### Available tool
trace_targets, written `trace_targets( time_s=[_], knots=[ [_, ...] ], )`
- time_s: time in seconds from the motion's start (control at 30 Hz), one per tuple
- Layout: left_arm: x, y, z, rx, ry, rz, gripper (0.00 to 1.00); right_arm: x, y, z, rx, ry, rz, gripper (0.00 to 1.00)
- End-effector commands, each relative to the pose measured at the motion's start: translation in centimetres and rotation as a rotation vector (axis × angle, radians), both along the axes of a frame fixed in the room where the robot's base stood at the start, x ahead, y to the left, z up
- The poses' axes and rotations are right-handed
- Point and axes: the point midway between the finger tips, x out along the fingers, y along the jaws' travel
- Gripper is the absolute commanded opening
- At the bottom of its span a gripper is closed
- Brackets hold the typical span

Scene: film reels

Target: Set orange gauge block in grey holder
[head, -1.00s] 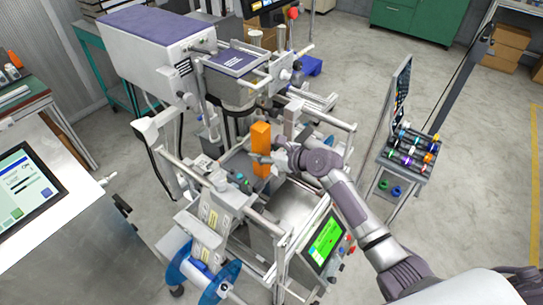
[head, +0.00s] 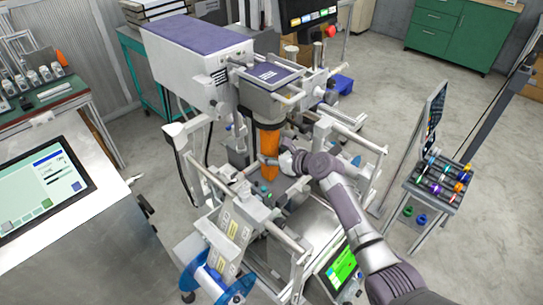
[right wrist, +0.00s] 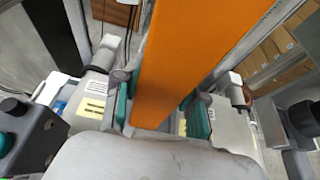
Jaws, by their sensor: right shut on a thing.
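The orange gauge block (head: 268,142) is upright in the machine, its upper end meeting the lower edge of a grey cylindrical housing (head: 262,104). I cannot tell whether the block's top is inside or behind that housing, or whether it is the grey holder. My right gripper (head: 271,161) is shut on the block from the right side. In the right wrist view the block (right wrist: 195,55) lies between the teal-padded fingers of my right gripper (right wrist: 160,112). My left gripper is not in view.
Metal rails (head: 335,128) and posts surround the block closely. A blue reel (head: 216,282) and a green-lit screen (head: 341,267) are at the machine's front. A rack of coloured pieces (head: 440,180) stands at right. Open floor (head: 400,105) lies behind the arm.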

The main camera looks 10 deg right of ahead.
Motion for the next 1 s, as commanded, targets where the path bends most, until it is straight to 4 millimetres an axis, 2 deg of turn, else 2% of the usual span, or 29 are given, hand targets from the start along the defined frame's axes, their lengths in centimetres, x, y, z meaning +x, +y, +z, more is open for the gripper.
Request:
trace_targets(
  time_s=[0.77, 0.8, 0.97, 1.0],
  knots=[
    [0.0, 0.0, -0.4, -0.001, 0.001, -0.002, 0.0, 0.0, 0.0, -0.9, 0.001, -0.002, -0.001, 0.0],
    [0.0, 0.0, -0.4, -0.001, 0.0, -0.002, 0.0, 0.0, 0.0, -0.9, 0.002, -0.003, -0.001, 0.43],
    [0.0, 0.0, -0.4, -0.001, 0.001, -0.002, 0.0, 0.0, 0.0, -0.9, 0.001, -0.002, -0.001, 0.69],
    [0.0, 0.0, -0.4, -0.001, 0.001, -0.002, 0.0, 0.0, 0.0, -1.0, 0.0, -0.001, -0.001, 0.7]
  ],
)
